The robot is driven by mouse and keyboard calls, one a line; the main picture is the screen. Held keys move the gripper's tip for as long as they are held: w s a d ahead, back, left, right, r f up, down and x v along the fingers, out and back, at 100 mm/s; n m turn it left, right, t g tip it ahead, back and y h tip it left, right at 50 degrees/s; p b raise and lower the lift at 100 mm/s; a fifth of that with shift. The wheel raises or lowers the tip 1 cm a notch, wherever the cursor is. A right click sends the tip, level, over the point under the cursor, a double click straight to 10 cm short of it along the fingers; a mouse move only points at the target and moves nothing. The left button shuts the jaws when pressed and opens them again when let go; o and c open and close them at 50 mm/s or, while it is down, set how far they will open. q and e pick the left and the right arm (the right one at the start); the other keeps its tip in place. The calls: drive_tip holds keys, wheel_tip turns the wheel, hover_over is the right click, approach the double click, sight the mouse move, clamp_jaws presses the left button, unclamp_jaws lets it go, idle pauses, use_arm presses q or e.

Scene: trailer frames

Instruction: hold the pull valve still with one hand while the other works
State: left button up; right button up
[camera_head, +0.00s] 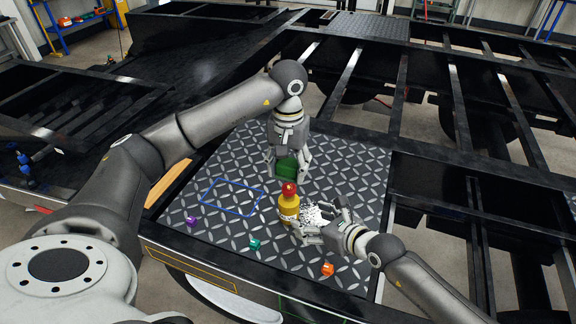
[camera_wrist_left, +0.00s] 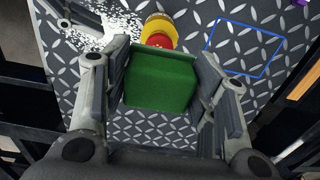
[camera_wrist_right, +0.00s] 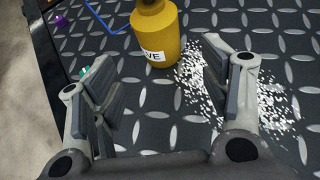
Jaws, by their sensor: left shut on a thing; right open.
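The pull valve appears to be the yellow bottle-shaped body (camera_head: 288,208) with a red top (camera_head: 289,188), standing upright on the tread plate. In the right wrist view the yellow body (camera_wrist_right: 157,30) carries a white label partly reading "VE". My left gripper (camera_head: 288,160) is shut on a green block (camera_wrist_left: 160,80), just behind the valve and apart from it. My right gripper (camera_head: 312,222) is open and low over the plate, beside the valve. In its wrist view the valve stands ahead of the parted fingers; I cannot tell whether they touch it.
White specks (camera_wrist_right: 270,105) are scattered on the plate (camera_head: 345,180) beside the valve. A blue outlined rectangle (camera_head: 232,197) lies to the left. Small purple (camera_head: 192,221), teal (camera_head: 254,243) and orange (camera_head: 327,268) pieces lie along the front. Dark frame beams surround the plate.

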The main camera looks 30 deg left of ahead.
sight(296, 213)
drive_tip(key=shift+x, duration=4.95)
drive_tip(key=c, duration=0.7)
